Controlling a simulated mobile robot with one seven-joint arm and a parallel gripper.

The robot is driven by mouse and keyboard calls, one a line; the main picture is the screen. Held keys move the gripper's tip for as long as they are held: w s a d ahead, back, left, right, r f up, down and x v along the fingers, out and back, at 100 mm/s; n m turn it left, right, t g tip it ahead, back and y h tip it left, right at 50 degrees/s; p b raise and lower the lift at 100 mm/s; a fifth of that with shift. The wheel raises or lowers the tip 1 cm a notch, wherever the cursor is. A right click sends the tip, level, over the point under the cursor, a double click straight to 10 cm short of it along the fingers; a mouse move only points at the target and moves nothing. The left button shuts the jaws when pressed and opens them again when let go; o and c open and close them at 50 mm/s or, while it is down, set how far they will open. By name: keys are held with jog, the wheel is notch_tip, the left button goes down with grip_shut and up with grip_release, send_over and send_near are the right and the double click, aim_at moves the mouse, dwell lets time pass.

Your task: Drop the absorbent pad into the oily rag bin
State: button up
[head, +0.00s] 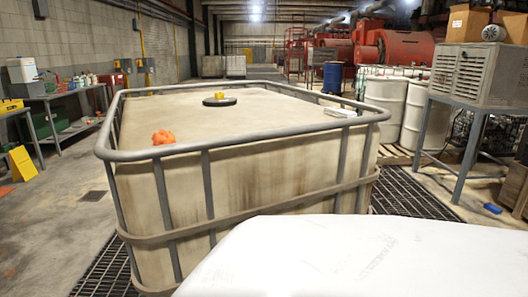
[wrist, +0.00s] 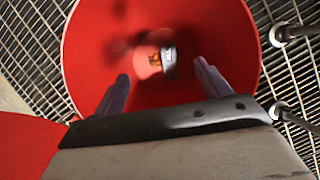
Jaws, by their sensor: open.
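In the wrist view, the round red bin (wrist: 85,50) opens below my gripper (wrist: 160,73). The two fingers are spread apart over its mouth, with nothing between them. Deep inside lies a small blurred item, orange-brown (wrist: 155,60) with a dark and pale piece (wrist: 169,62) beside it. I cannot tell whether this is the absorbent pad. In the head view, a flat whitish thing (head: 340,112) lies on the far right rim area of the large tank; I cannot tell what it is. The bin and gripper are not visible in the head view.
A large caged tank (head: 260,185) fills the middle of the head view. An orange lump (head: 164,137) and a dark lid with a yellow cap (head: 219,98) are on top. A metal table (head: 470,105) stands right, a workbench (head: 60,95) left. Floor grating (wrist: 30,45) surrounds the bin.

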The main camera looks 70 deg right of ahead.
jog(key=v, duration=1.2)
jog(key=shift+a+r+p, duration=0.2)
jog(key=shift+r+p, duration=0.1)
jog(key=shift+p, duration=0.05)
jog(key=shift+w, duration=0.1)
